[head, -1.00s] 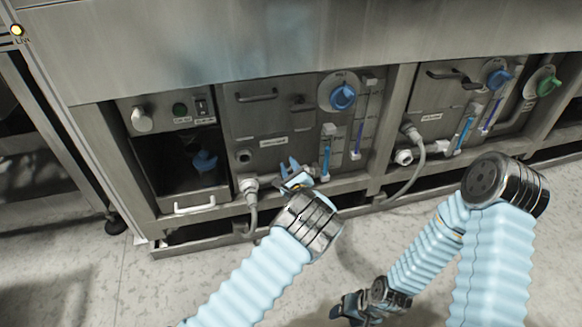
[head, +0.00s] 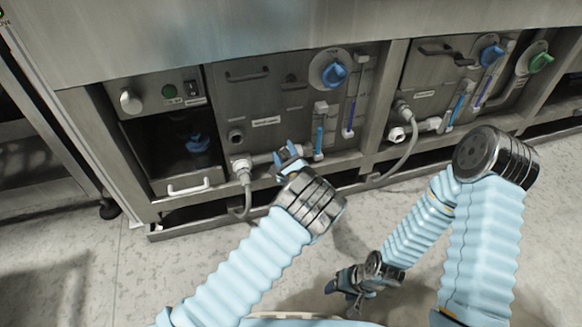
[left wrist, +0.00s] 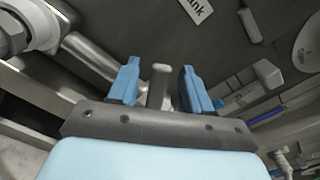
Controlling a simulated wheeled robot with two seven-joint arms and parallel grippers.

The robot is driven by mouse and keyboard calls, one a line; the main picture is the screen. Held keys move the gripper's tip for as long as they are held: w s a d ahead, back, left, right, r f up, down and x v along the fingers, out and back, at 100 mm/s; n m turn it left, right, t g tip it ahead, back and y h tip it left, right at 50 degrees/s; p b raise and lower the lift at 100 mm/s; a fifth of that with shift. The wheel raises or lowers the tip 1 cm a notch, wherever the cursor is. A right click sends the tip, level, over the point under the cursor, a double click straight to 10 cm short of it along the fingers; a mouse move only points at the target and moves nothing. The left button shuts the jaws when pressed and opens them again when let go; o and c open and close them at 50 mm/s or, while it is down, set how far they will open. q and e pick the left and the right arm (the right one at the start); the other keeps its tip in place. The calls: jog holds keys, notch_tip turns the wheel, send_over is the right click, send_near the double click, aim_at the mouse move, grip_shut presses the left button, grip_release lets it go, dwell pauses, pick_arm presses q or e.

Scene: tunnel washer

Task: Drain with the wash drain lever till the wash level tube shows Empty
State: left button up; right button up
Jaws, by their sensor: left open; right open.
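My left gripper (head: 288,153) is open at the lower front of the middle panel, beside a pipe fitting with a grey hose. In the left wrist view a short grey lever with a pale tip (left wrist: 158,88) stands between the open fingers (left wrist: 160,72), with a gap on both sides. The gripper hides this lever in the head view. A level tube with blue liquid (head: 319,138) stands just right of the gripper. A second blue tube (head: 351,116) stands further right; the tube labels are unreadable. My right gripper (head: 346,284) is open and empty, low over the floor.
A blue knob (head: 334,75) sits above the tubes. A similar panel with a blue knob (head: 491,54) and a green knob (head: 541,62) is at the right. A drawer with a white handle (head: 188,187) is at the left. A hose (head: 404,157) hangs below the right panel.

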pick_arm(q)
jog(key=v, duration=1)
jog(key=shift+s, duration=0.25)
jog(key=shift+c, duration=0.2)
